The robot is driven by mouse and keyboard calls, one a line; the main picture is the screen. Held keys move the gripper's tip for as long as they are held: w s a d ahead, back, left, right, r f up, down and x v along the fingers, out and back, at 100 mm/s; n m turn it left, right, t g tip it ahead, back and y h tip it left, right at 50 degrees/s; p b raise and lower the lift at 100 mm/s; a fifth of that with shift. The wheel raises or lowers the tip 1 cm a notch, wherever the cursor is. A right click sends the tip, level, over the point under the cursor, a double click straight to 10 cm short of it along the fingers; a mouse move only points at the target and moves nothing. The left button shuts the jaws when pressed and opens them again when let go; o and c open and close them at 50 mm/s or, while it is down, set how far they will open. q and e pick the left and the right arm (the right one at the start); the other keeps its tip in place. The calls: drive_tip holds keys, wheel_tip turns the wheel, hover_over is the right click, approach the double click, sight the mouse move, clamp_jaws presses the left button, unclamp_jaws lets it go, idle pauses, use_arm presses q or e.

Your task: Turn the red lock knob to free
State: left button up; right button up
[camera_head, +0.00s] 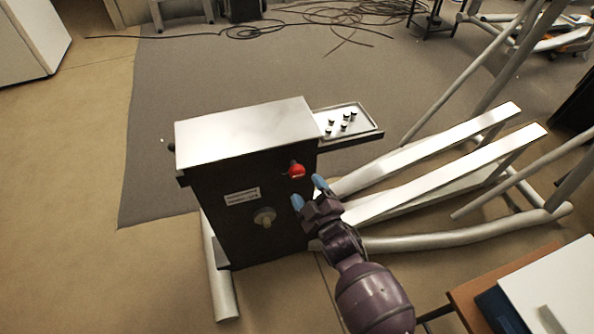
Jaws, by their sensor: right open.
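The red lock knob (296,170) sits on the upper right of the dark front face of a box-shaped unit (225,215) with a pale top. My right gripper (308,192) is just below and to the right of the knob, with its blue fingertips apart. It looks empty. The fingertips appear close to the front face, but I cannot tell whether they touch it. The knob is fully visible and not between the fingers. My left gripper is not in view.
A round pale knob (264,217) and a white label (242,196) are on the same face. A tray (350,127) with several small dark pieces juts out at right. Pale elliptical rails (440,165) extend right. Cables (330,15) lie on the floor behind.

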sight(299, 176)
drive_tip(key=x, duration=0.2)
drive_tip(key=b+x, duration=0.1)
drive_tip(key=x, duration=0.2)
drive_tip(key=shift+w+a+f, duration=0.1)
drive_tip(key=shift+w+f, duration=0.15)
drive_tip(key=shift+w, duration=0.05)
drive_tip(key=shift+b+x, duration=0.3)
drive_tip(key=shift+x, duration=0.5)
drive_tip(key=shift+r, duration=0.15)
drive_tip(key=c, duration=0.9)
